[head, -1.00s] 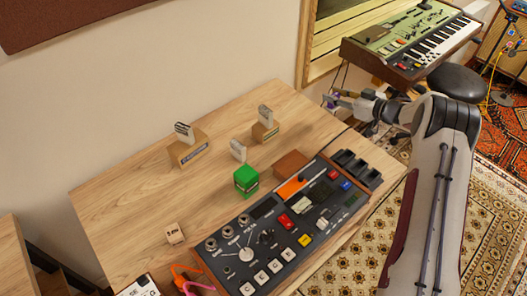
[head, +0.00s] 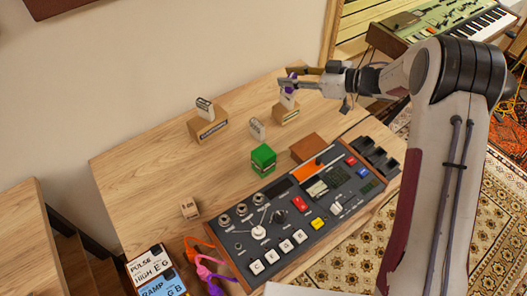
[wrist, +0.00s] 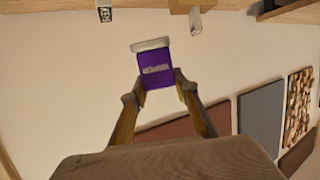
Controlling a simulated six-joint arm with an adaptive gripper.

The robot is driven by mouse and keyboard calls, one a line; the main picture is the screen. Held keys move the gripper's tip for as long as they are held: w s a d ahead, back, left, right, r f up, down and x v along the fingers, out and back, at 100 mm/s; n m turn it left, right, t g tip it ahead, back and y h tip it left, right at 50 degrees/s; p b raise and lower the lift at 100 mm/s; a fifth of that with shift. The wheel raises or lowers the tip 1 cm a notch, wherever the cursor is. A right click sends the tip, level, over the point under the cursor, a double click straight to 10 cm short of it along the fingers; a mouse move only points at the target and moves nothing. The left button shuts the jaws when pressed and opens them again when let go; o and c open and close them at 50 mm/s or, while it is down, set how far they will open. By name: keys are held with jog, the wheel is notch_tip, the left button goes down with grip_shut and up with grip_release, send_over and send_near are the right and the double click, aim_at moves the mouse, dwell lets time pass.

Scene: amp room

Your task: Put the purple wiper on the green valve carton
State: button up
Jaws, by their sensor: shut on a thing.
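The purple wiper (wrist: 155,70) shows in the wrist view as a purple block with pale lettering and a whitish strip along one end. My gripper (wrist: 160,82) is shut on it, with one finger on each side. In the head view my gripper (head: 288,80) is above the back right of the wooden table, and only a little purple of the wiper (head: 289,87) shows. The green valve carton (head: 263,159) stands on the table in front of and left of my gripper, apart from it. Its top looks bare.
Wooden blocks with upright pale cards stand at the back (head: 208,128) and below my gripper (head: 286,114). Another pale card (head: 257,129) is behind the carton. A brown block (head: 308,147) and a control panel (head: 300,213) are close by. The table's left part is clear.

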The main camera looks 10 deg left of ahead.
jog(key=s+a+n+g, duration=0.2)
jog(key=s+a+g, duration=0.15)
jog(key=s, duration=0.45)
jog(key=n+g+y, duration=0.1)
jog(key=n+g, duration=0.1)
send_over(264, 153)
jog(key=shift+r+t, duration=0.1)
jog(key=shift+t, duration=0.15)
jog(key=shift+f, duration=3.15)
jog(key=shift+f, duration=1.85)
jog(key=shift+f, duration=0.15)
